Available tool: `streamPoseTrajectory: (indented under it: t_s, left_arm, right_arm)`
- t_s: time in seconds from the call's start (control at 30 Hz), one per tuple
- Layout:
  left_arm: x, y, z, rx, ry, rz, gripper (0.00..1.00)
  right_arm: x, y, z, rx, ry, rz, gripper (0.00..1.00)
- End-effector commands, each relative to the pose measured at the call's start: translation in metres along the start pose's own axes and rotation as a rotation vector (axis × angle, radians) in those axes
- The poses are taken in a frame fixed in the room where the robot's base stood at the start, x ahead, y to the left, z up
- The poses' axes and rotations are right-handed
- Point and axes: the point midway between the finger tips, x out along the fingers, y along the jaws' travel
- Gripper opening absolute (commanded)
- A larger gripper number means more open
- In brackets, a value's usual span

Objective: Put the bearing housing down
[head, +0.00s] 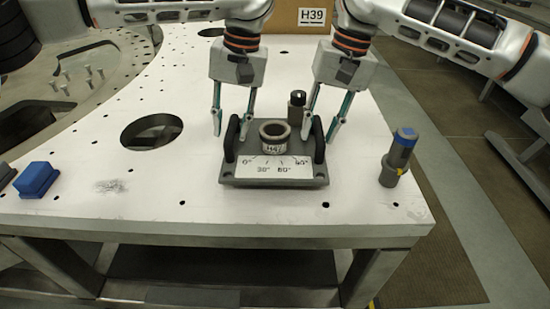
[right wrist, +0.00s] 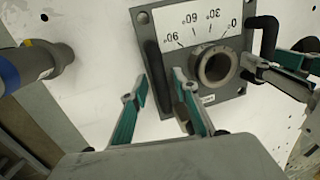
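The bearing housing (head: 228,181) is a dark grey plate with a round bearing ring (head: 274,135) labelled H47, a white angle scale and two black upright handles. It appears to rest flat on the white table; it also shows in the right wrist view (right wrist: 236,98). My left gripper (head: 231,132) is open, its fingers spread to either side of the left handle. My right gripper (head: 319,134) is open at the right handle. In the right wrist view its fingertips (right wrist: 158,84) are apart near one end of that handle. No finger visibly grips a handle.
A grey cylinder with a blue band (head: 398,158) stands on the table (head: 330,215) at right. A dark peg (head: 297,108) stands behind the housing. A round hole (head: 152,133) and blue block (head: 38,179) lie left. A box labelled H39 (head: 290,22) is behind.

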Motion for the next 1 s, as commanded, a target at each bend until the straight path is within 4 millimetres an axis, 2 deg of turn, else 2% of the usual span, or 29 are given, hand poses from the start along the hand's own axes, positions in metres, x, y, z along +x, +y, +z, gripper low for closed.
streamPoseTrajectory:
  t_s: [0.13,0.23,0.5,0.73,0.87,1.0]
  left_arm:
    - [-0.001,0.001,0.000,0.001,0.000,0.001,0.29]
    - [-0.009,0.001,0.000,0.000,0.001,0.001,0.29]
    - [-0.052,0.001,0.001,0.001,0.004,0.000,0.29]
    - [-0.073,0.000,0.001,0.000,0.001,0.000,0.29]
    - [-0.075,0.000,0.001,0.000,0.001,0.000,0.29]
    - [-0.075,0.000,0.001,0.000,0.001,0.000,0.29]
  right_arm:
    - [0.001,-0.001,0.000,-0.001,-0.002,-0.001,0.29]
    - [0.001,-0.001,0.001,-0.001,-0.002,-0.002,0.29]
    - [0.001,-0.001,0.001,-0.001,-0.002,-0.003,0.29]
    - [0.000,-0.002,0.001,-0.001,-0.002,-0.003,0.29]
    - [-0.009,-0.001,0.000,-0.001,-0.001,-0.003,0.29]
    - [-0.033,-0.001,0.000,0.000,0.002,-0.002,0.29]
